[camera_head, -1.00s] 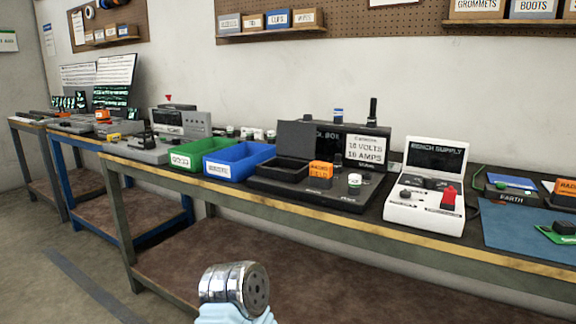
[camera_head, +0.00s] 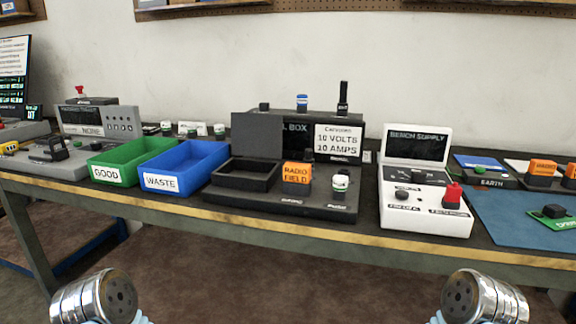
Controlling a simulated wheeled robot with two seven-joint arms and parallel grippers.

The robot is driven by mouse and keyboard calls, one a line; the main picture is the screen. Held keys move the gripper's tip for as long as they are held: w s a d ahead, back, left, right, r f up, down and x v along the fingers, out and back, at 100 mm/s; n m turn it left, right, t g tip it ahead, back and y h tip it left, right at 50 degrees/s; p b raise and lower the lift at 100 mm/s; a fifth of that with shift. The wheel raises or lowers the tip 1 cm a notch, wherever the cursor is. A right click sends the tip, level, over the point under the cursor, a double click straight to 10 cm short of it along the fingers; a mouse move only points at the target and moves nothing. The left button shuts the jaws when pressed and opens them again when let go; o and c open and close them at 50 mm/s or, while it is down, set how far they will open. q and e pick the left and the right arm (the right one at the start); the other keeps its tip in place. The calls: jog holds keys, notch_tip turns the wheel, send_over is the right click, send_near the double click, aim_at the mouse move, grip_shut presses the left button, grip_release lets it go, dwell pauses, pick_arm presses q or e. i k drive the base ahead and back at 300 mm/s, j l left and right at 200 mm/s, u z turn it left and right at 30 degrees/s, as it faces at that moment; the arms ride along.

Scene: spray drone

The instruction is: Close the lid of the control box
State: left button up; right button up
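The control box (camera_head: 270,203) is a black unit on the bench, slightly left of the middle of the head view. Its dark square lid (camera_head: 257,135) stands upright behind a shallow open tray compartment (camera_head: 246,176). Behind the lid is a raised back panel with partly hidden lettering and a white card reading 10 VOLTS 10 AMPS (camera_head: 338,140). An orange RADIO FIELD block (camera_head: 297,176) sits on the box right of the compartment. Metallic parts of my two arms show at the bottom left and bottom right, well short of the bench. Neither gripper's fingers are visible.
A blue WASTE bin (camera_head: 184,168) and a green GOOD bin (camera_head: 127,161) stand left of the box. A white bench supply (camera_head: 428,190) with a red knob stands to its right. The bench's front edge (camera_head: 287,226) is clear.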

aim_at(254, 135)
jog(key=k+u, duration=0.55)
jog(key=u, duration=0.2)
jog(key=k+j+u, duration=0.2)
jog(key=u, duration=0.2)
